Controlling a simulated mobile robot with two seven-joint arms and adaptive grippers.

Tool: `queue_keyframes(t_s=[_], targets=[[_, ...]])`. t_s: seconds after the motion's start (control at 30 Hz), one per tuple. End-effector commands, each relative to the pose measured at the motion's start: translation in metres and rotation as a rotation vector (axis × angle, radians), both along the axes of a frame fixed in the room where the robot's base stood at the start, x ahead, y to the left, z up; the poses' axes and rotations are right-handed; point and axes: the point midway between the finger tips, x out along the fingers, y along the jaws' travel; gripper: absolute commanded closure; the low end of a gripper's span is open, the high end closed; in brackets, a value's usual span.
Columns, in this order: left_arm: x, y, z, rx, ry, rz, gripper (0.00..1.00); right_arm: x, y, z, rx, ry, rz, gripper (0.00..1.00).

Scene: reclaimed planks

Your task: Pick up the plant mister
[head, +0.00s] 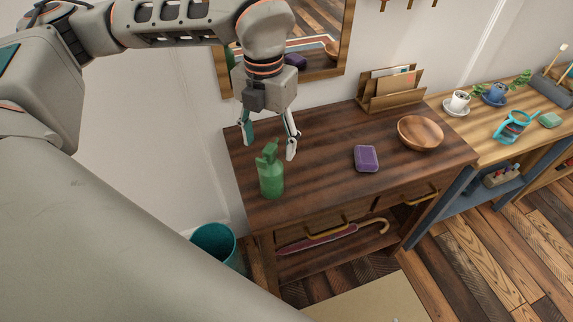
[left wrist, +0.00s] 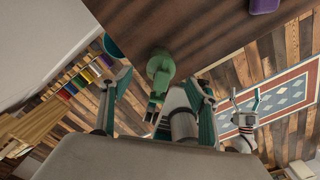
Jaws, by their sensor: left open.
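The plant mister (head: 270,179) is a green bottle with a spray head, standing upright near the left end of the dark wooden console table (head: 325,150). My left gripper (head: 270,147) is open and empty, pointing down just above and behind the mister in the head view. Its fingertips are spread to either side of the spray head, with no visible contact. In the left wrist view the mister (left wrist: 160,68) shows from above, between the fingers. What looks like my right gripper (left wrist: 245,108) shows small there, off to the right; its jaws are unclear.
On the console are a purple soap-like block (head: 366,158), a wooden bowl (head: 420,132) and a letter holder (head: 391,91). A mirror (head: 345,45) hangs behind. A teal bin (head: 215,243) stands left of the console. Bare tabletop lies right of the mister.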

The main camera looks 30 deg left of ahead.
Motion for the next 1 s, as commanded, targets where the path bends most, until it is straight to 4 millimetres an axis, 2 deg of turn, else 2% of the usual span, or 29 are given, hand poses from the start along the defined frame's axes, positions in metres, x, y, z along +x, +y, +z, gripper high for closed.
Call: queue_keyframes(t_s=[0.1, 0.17, 0.4, 0.67, 0.97, 1.0], targets=[[-0.001, 0.001, -0.007, 0.003, 0.001, 0.003, 0.39, 0.016, -0.001, 0.009, 0.0, -0.03, -0.001, 0.25], [-0.001, 0.001, -0.013, 0.003, 0.002, 0.003, 0.39, 0.019, 0.0, 0.012, 0.001, -0.037, -0.001, 0.25], [-0.001, -0.001, -0.038, 0.001, 0.002, 0.001, 0.39, 0.002, 0.0, 0.004, 0.001, -0.007, -0.001, 0.25], [0.0, -0.004, -0.072, 0.001, 0.002, 0.002, 0.39, 0.001, 0.0, 0.002, 0.0, -0.002, -0.001, 0.25], [0.001, -0.004, -0.077, 0.0, -0.001, 0.0, 0.39, 0.006, 0.0, 0.005, 0.0, -0.011, 0.0, 0.25], [0.001, -0.004, -0.077, 0.0, -0.001, 0.0, 0.47, 0.006, 0.0, 0.005, 0.0, -0.012, 0.0, 0.25]])
